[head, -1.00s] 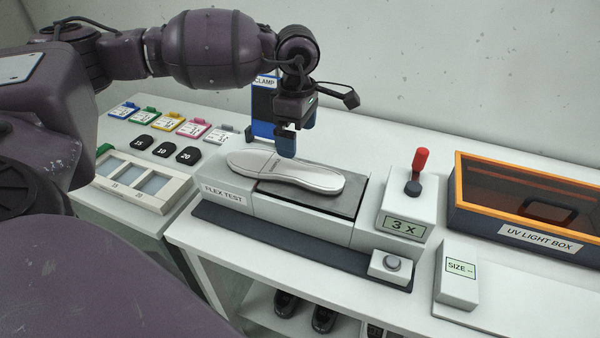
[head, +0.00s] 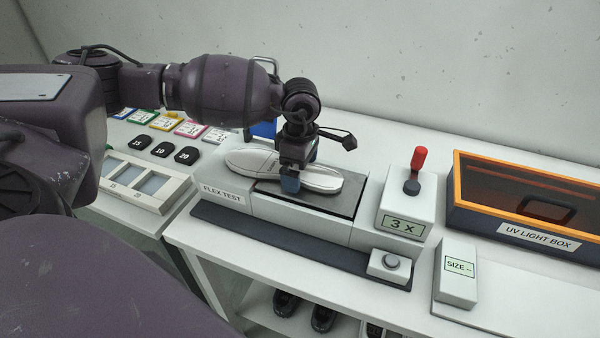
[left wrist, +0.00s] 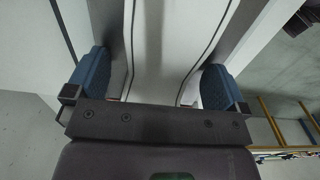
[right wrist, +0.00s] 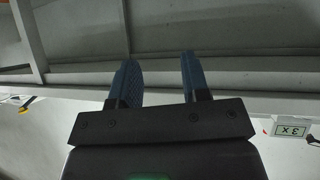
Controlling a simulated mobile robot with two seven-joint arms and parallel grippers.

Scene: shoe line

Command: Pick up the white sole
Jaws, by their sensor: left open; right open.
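The white sole (head: 252,161) lies flat on the flex test machine (head: 223,197), its right part over the dark plate. My left gripper (head: 290,180) is down at the sole's middle, covering part of it. In the left wrist view the sole (left wrist: 178,50) runs between the two open blue fingers (left wrist: 158,88), with a gap on each side. My right gripper is out of the head view. In the right wrist view its blue fingers (right wrist: 160,80) are open with nothing between them.
A box with a red lever (head: 418,160) and a "3 x" display stands right of the machine. The UV light box (head: 500,229) is further right. Black number pads (head: 163,149) and coloured tags (head: 190,128) lie at the left. A grey button (head: 391,262) sits in front.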

